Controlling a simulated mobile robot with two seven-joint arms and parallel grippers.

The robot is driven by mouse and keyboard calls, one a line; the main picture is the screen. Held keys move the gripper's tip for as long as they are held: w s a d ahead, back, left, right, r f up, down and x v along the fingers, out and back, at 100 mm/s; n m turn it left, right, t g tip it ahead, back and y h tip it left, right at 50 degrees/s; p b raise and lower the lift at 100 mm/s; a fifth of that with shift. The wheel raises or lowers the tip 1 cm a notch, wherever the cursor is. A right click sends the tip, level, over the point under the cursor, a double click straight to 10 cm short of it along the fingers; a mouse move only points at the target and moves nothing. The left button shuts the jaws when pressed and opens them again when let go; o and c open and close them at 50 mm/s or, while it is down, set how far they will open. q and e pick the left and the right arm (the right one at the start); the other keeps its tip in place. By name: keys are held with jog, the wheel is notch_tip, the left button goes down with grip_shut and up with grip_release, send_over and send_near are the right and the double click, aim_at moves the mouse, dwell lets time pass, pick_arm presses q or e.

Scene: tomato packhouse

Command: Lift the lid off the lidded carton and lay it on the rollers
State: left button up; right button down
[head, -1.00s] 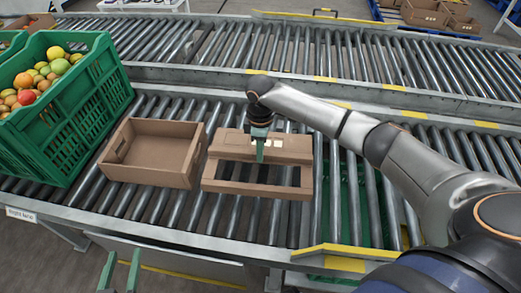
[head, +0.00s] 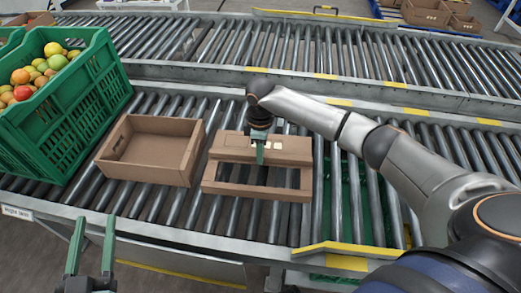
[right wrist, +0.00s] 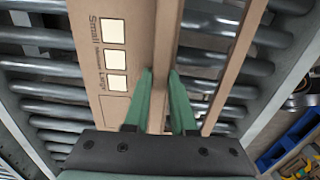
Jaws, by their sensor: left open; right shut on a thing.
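The lid (head: 257,191) is a brown cardboard frame with an opening through it. It lies flat on or just above the rollers, to the right of the open carton (head: 147,173), and I cannot tell if it touches them. The carton stands upright and uncovered, and looks empty. My right gripper (head: 260,160) points down and is shut on the lid's inner edge. The right wrist view shows the green fingers (right wrist: 163,78) on either side of the lid's edge, beside a printed panel (right wrist: 103,65) with white squares. My left gripper (head: 95,219) is open and empty at the lower left.
A green crate (head: 80,105) of tomatoes stands left of the carton. A second roller line (head: 285,52) runs behind. A yellow-marked metal edge (head: 345,251) is at the front right.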

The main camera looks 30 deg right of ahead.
pick_arm(q)
jog(key=shift+s+d+r+m+t+h, duration=0.15)
jog(key=shift+r+m+t+h, duration=0.2)
jog(key=shift+r, duration=0.7)
pick_arm(e)
jog(key=shift+f, duration=0.65)
jog(key=c, duration=0.7)
grip_release()
jog(key=shift+c, duration=1.4)
